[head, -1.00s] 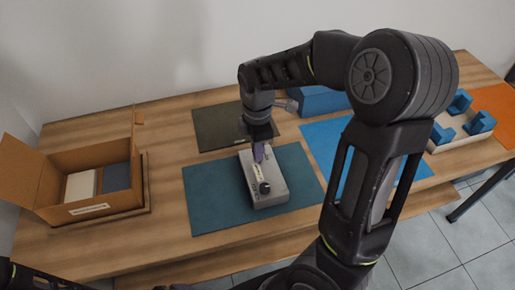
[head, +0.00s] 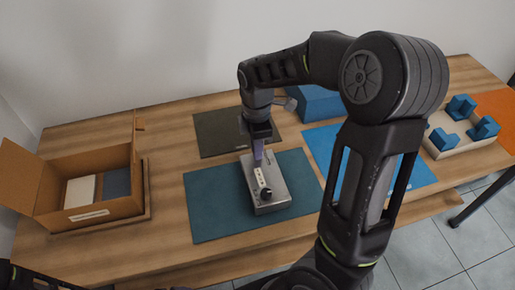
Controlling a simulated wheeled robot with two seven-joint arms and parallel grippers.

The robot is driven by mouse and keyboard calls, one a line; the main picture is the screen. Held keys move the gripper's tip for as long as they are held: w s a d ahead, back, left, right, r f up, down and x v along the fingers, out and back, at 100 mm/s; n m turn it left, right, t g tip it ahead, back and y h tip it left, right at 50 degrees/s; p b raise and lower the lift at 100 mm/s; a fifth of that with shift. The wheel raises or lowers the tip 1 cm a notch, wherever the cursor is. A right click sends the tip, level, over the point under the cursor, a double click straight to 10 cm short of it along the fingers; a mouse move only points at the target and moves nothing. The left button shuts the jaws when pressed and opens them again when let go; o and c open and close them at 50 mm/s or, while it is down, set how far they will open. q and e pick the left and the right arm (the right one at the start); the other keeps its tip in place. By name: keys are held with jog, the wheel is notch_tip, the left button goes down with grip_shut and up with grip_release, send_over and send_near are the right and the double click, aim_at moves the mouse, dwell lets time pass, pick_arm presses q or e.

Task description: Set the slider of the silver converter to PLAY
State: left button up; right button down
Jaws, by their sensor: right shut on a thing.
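The silver converter (head: 279,195) is a small grey box lying on a dark teal mat (head: 215,208) near the middle of the table. Its top has a pale strip with small marks and a round black knob (head: 265,195) at the near end. My right gripper (head: 258,162) reaches down from above to the far end of the pale strip. It is shut on what appears to be the slider, which its fingers hide. The slider's exact setting and the lettering are too small to read. My left gripper is out of view.
An open cardboard box (head: 107,208) stands at the left. A dark olive mat (head: 215,135) and a blue box (head: 315,103) lie behind. A blue mat (head: 325,140) and a pale tray with blue blocks (head: 440,150) are to the right. My right arm covers part of the right side.

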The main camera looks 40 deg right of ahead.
jog(key=c, duration=1.4)
grip_release()
jog(key=shift+r, duration=0.1)
notch_tip(320, 180, up, 8)
jog(key=shift+f, duration=0.2)
